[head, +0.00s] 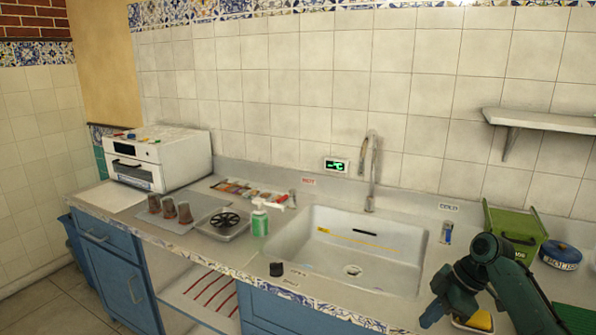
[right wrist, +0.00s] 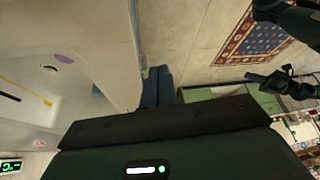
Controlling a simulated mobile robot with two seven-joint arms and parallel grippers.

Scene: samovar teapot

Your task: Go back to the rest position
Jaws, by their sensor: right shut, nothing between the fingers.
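My right gripper (head: 436,312) is low at the right of the head view, over the front of the counter to the right of the sink. My dark green arm bends down to it. In the right wrist view its dark blue fingers (right wrist: 157,86) are together, with nothing seen between them. My left gripper does not show in the head view. A dark arm-like shape shows at the upper right of the right wrist view, and I cannot tell what it is.
The sink (head: 350,260) with its tall tap (head: 371,175) is left of my right gripper. A green box (head: 512,232) and a blue round tin (head: 560,256) stand behind my right arm. A yellow item (head: 478,321) is close beside the gripper. A shelf (head: 540,121) juts out above.

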